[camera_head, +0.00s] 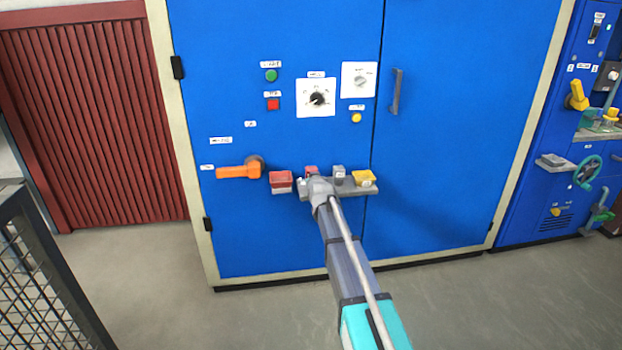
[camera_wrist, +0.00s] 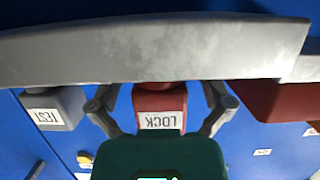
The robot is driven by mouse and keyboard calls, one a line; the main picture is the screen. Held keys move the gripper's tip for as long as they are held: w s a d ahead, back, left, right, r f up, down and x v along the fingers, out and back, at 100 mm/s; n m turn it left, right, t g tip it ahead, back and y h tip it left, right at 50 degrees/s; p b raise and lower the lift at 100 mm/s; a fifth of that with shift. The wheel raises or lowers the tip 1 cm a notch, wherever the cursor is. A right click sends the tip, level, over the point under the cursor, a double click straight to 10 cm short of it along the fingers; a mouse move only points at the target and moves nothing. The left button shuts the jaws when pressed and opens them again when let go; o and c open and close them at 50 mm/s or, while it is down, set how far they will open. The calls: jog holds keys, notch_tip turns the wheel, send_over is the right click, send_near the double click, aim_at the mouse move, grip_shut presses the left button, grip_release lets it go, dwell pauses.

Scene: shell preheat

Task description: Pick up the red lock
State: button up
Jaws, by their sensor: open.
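The red lock (camera_wrist: 160,103) is a small red block with a white LOCK label, upside down in the wrist view. Its top shows in the head view (camera_head: 311,169) just beyond my gripper (camera_head: 318,186). In the wrist view my gripper (camera_wrist: 160,96) is open, with one finger on each side of the lock and a visible gap on both sides. The lock sits at the grey shelf (camera_head: 352,191) on the blue cabinet. My gripper hides much of the lock in the head view.
A grey TEST block (camera_wrist: 55,108) stands beside the lock, also in the head view (camera_head: 339,174). An orange handle (camera_head: 238,171) sticks out farther left.

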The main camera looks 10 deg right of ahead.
jog(key=c, duration=1.3)
jog(key=shift+r, duration=0.1)
notch_tip(320, 180, up, 2)
jog(key=p, duration=0.2)
jog(key=shift+r+p, duration=0.2)
jog(key=shift+p, duration=0.15)
jog(key=s+d+r+p, duration=0.1)
jog(key=s+r+p, duration=0.2)
jog(key=s, duration=0.1)
jog(key=s+d+r+p, duration=0.1)
jog(key=s+r+p, duration=0.3)
jog(key=s, duration=0.1)
jog(key=s+d+r+p, duration=0.1)
jog(key=s+r+p, duration=0.2)
jog(key=s, duration=0.1)
jog(key=shift+s+d+r, duration=0.1)
jog(key=shift+s+r, duration=0.1)
jog(key=shift+s, duration=0.15)
